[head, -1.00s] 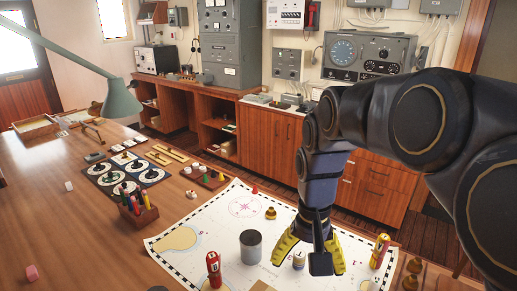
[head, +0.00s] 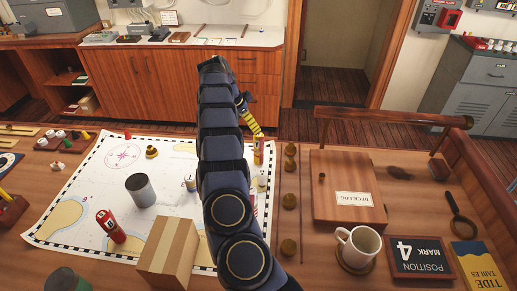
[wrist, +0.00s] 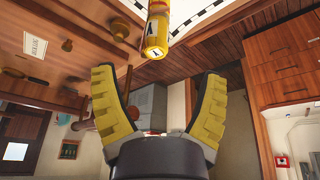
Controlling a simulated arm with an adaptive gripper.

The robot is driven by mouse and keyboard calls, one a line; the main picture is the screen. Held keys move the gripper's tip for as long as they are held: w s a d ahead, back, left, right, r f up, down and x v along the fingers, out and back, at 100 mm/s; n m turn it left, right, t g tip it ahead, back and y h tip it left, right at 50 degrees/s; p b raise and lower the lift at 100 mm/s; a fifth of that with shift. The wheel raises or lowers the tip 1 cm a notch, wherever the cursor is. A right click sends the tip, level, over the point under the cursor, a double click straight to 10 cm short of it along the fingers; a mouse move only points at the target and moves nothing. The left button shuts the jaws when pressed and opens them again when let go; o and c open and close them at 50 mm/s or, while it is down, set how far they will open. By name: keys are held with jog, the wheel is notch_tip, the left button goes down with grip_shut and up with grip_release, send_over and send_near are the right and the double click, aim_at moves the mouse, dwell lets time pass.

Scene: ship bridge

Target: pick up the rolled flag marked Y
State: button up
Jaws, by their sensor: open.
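A yellow and red roll (head: 258,150) stands at the chart's right edge, partly behind my arm. In the wrist view the yellow roll (wrist: 156,38) shows at the top centre with a pale label, whose letter I cannot read surely. My gripper (wrist: 159,75) is open and empty, its yellow fingers spread wide. The roll lies just beyond the fingertips, roughly centred between them in the picture. In the head view one yellow finger (head: 250,120) shows beside the roll; my arm hides the rest.
A grey cup (head: 140,190), a small white roll (head: 190,183) and a cardboard box (head: 168,252) stand left of my arm. Several brass knobs (head: 290,206), a wooden deck log box (head: 340,205) and a mug (head: 358,246) stand to the right. The floor lies beyond the table.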

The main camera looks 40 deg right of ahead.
aim_at(257, 135)
jog(key=x, duration=0.8)
jog(key=shift+s+d+f, duration=0.1)
jog(key=shift+s+d, duration=0.15)
jog(key=shift+d, duration=0.1)
jog(key=shift+c, duration=0.4)
jog(key=c, duration=1.1)
